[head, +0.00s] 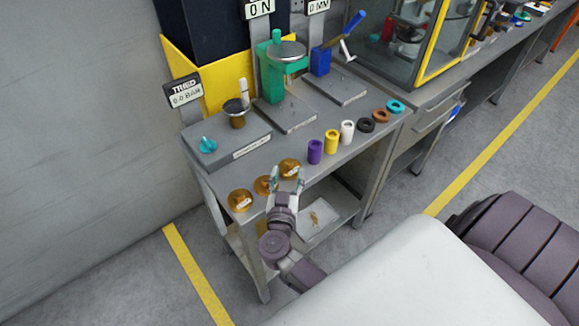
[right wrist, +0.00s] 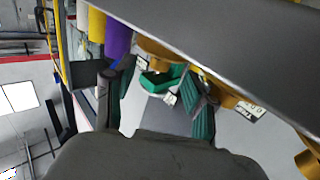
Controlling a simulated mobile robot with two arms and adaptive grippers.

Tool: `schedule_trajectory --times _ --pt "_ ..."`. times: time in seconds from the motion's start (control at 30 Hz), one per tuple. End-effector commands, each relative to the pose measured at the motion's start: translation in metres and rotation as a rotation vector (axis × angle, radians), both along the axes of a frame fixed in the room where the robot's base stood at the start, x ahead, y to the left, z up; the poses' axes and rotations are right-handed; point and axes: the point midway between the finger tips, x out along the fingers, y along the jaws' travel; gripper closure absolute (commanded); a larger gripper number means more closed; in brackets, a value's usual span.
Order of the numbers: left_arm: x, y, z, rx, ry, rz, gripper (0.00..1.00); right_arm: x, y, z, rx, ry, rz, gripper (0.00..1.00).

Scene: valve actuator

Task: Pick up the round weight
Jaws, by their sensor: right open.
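Round brass weights with white labels lie along the near edge of the bench: one at the right (head: 290,167), one in the middle (head: 262,186) and one at the left (head: 240,201). My right gripper (head: 287,178) is open at the right-hand weight, its fingertips to either side of it in the head view. In the right wrist view, the open right gripper (right wrist: 155,80) has a brass weight (right wrist: 152,46) just beyond its fingers, and another weight (right wrist: 228,96) sits beside them. I cannot tell whether a finger touches a weight. My left gripper is out of view.
Purple (head: 315,151), yellow (head: 331,141) and white (head: 347,132) cylinders stand right of the weights, with coloured rings (head: 380,115) beyond. A grey device with a teal knob (head: 207,146) and a green press (head: 277,70) stand behind. A lower shelf (head: 325,222) is below.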

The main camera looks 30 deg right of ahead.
Motion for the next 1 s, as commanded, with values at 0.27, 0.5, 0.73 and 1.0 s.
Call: schedule_trajectory --times 0.27,0.5,0.73,1.0 --pt "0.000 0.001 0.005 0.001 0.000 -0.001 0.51 0.032 -0.027 0.002 -0.002 -0.002 0.000 0.45" --pt "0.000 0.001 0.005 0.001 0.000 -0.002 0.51 0.035 -0.031 0.001 0.000 -0.001 -0.001 0.45" --pt "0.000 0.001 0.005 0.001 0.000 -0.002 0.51 0.035 -0.031 0.001 0.000 -0.001 -0.001 0.71" --pt "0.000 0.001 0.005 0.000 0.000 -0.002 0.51 0.035 -0.030 0.001 0.000 -0.001 -0.001 1.00"
